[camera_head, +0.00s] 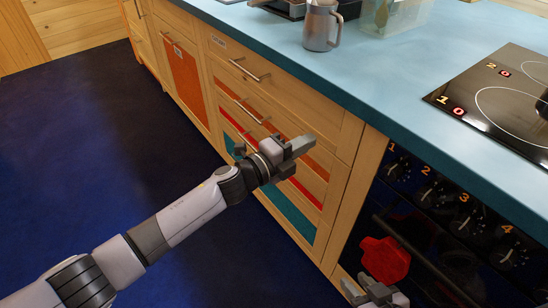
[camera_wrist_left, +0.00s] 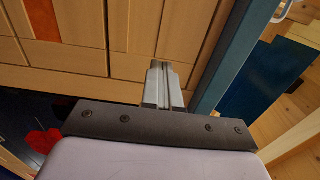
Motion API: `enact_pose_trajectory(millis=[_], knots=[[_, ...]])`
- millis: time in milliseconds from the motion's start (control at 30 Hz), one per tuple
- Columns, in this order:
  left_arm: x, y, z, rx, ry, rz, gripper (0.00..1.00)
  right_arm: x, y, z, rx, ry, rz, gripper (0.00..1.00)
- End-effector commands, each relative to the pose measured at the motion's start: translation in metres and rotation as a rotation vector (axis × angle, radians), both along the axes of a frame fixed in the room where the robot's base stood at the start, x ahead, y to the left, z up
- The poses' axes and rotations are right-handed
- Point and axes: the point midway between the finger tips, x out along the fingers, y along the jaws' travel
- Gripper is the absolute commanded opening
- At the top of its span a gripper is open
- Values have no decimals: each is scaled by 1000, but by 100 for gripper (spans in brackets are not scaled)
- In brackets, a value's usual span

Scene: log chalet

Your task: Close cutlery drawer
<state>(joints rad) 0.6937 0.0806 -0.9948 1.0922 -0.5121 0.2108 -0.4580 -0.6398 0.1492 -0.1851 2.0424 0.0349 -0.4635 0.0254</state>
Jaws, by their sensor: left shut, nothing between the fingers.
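A wooden drawer stack sits under the blue countertop in the head view. Its top drawer (camera_head: 285,98) has a plain wood front, a metal bar handle and a small label at the upper left. I cannot read the label, and no gap around the front is clear. My left gripper (camera_head: 303,143) is shut and empty, in front of the stack's right part, below the top drawer in the picture. In the left wrist view its fingers (camera_wrist_left: 162,86) are together against a background of wooden fronts; contact is unclear. My right gripper (camera_head: 366,288) is partly visible at the bottom edge, its jaw opening unclear.
An oven with numbered knobs (camera_head: 465,218) stands right of the drawers, with a red cloth-like item (camera_head: 385,260) at its handle. The countertop (camera_head: 400,75) holds a metal jug (camera_head: 320,25), a clear container (camera_head: 392,15) and a hob (camera_head: 505,98). The dark blue floor (camera_head: 75,150) is clear at left.

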Motion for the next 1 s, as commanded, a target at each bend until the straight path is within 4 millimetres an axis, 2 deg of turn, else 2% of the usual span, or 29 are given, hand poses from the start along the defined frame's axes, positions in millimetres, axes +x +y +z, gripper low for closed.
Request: enact_pose_trajectory(millis=[133, 400, 600, 833, 1000], knots=[[-15, 21, 1, 2, 1, -1, 0, 3, -1, 11, -2, -7, 1, 34], [-35, 53, -1, 2, 2, 0, 0, 3, -1, 17, -4, -9, 2, 34], [-42, 62, -1, 1, 1, -1, 0, 3, -1, 18, -4, -9, 2, 34], [-45, 63, -2, -10, 14, 5, 0, 3, -1, 18, -4, -9, 2, 34], [-58, 70, -12, -129, 155, 79, 0, 3, -1, 18, -4, -9, 2, 34]])
